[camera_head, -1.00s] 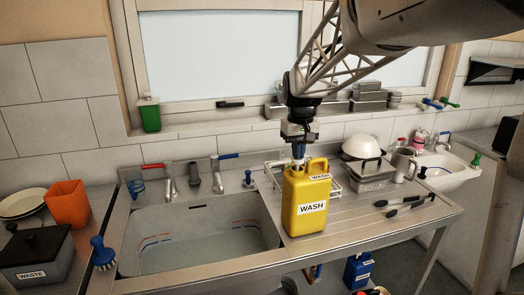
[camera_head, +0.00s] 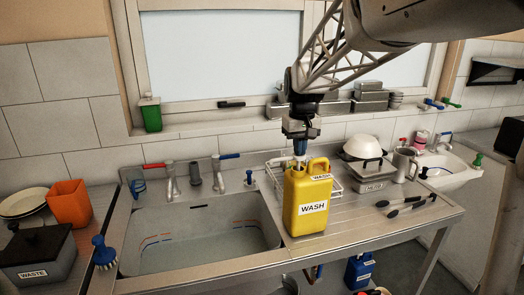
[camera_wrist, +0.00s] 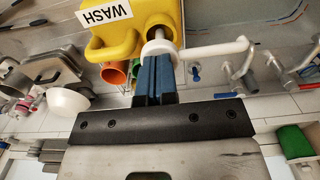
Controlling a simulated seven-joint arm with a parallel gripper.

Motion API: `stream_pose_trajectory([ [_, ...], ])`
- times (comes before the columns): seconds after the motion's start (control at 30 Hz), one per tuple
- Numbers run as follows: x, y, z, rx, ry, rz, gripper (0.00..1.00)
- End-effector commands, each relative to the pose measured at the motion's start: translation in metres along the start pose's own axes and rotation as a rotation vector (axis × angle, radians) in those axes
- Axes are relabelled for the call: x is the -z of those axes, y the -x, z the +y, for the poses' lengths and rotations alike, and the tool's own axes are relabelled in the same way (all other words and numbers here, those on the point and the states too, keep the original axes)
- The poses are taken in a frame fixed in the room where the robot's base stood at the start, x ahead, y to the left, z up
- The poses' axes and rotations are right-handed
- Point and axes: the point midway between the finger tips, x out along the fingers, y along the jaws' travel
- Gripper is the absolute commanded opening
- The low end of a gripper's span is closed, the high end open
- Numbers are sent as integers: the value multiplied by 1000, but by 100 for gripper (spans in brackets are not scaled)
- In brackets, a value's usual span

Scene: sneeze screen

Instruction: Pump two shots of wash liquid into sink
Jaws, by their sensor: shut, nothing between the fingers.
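The yellow WASH container (camera_head: 309,205) stands upright on the steel drainer, just right of the sink (camera_head: 190,225). My gripper (camera_head: 300,155) is directly above its neck, pointing down, with the blue fingers shut and empty. In the wrist view the yellow container (camera_wrist: 150,30) shows with a white pump (camera_wrist: 160,48) on a metal stem. The pump's long white spout (camera_wrist: 215,48) reaches out to the right, toward the taps. My fingertips (camera_wrist: 154,62) are right at the pump's head; whether they touch it I cannot tell. Liquid is not visible.
Taps (camera_head: 170,182) line the sink's back edge. A wire rack (camera_head: 275,172), a bowl (camera_head: 362,147), a steel pan (camera_head: 370,178) and dark-handled utensils (camera_head: 405,203) are on the drainer. A blue brush (camera_head: 102,252) and WASTE box (camera_head: 35,258) are at the left.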

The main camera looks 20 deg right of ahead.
Motion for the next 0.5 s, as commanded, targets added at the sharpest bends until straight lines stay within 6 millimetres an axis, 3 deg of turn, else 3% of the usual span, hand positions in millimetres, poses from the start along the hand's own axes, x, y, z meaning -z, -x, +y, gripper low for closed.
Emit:
stream_pose_trajectory([
  [0.5, 0, 15, 0, 0, 0, 0, 0],
])
